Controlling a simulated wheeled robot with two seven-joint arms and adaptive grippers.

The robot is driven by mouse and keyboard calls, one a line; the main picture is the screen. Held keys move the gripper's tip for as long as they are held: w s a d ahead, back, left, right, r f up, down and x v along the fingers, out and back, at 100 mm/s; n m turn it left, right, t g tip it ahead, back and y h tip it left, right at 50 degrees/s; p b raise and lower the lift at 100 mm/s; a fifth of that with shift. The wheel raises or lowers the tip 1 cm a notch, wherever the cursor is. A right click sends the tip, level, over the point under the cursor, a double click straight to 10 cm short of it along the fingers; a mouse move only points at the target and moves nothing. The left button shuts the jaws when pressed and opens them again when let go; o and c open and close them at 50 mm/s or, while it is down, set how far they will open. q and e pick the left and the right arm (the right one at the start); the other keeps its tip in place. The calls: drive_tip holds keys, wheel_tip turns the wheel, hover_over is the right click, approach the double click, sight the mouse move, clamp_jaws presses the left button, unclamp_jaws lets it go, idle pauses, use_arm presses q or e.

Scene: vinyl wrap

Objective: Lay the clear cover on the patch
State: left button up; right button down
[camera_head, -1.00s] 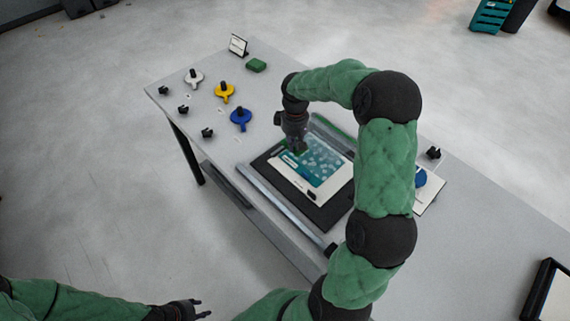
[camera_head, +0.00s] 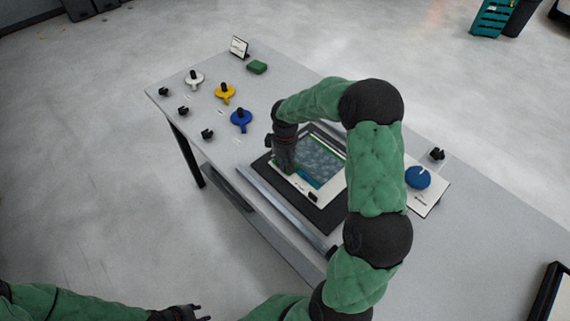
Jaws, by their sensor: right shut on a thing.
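The patch (camera_head: 315,180) is a white-bordered panel with a teal picture, lying on a dark mat (camera_head: 325,217) on the table. The clear cover (camera_head: 318,160) shows as a greyish, see-through sheet over the picture, with a thin green strip at its far side. Whether it lies flat or hovers just above cannot be told. My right gripper (camera_head: 285,168) points down at the patch's left edge, shut on what looks like the cover's near edge; its fingertips are mostly hidden. My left gripper (camera_head: 195,312) is low at the bottom edge, away from the table, fingers apart and empty.
White (camera_head: 194,78), yellow (camera_head: 225,92) and blue (camera_head: 240,119) handled discs, small black clips (camera_head: 207,134) and a green block (camera_head: 257,67) stand at the table's left. A metal rail (camera_head: 280,208) runs before the mat. A round blue piece (camera_head: 418,177) lies on a white card at right.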

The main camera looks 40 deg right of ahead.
drive_tip(key=shift+f, duration=0.1)
drive_tip(key=c, duration=1.3)
unclamp_jaws()
drive_tip(key=shift+f, duration=0.1)
drive_tip(key=shift+c, duration=0.2)
wheel_tip(320, 180, up, 12)
drive_tip(key=p, duration=0.2)
drive_tip(key=shift+r+p, duration=0.2)
drive_tip(key=shift+p, duration=0.1)
